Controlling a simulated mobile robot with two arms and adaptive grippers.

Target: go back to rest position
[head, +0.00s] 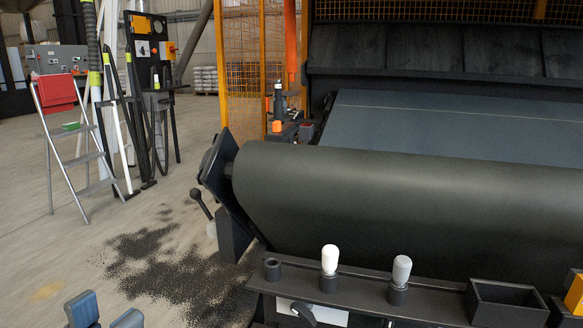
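My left gripper (105,314) shows at the bottom left corner of the head view. Its two blue-grey fingertips stand apart with a gap between them, and nothing is seen between them. The rest of the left gripper and its arm is cut off by the lower edge. The fingertips show over the concrete floor, left of the machine and apart from it. My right gripper is not in view.
A large dark roller (400,195) fills the right side. In front of it, a dark ledge (440,302) carries a white-capped bottle (329,260), a grey-capped one (401,270) and an open black box (506,303). A stepladder (85,160) stands at left. Dark granules (170,265) cover the floor.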

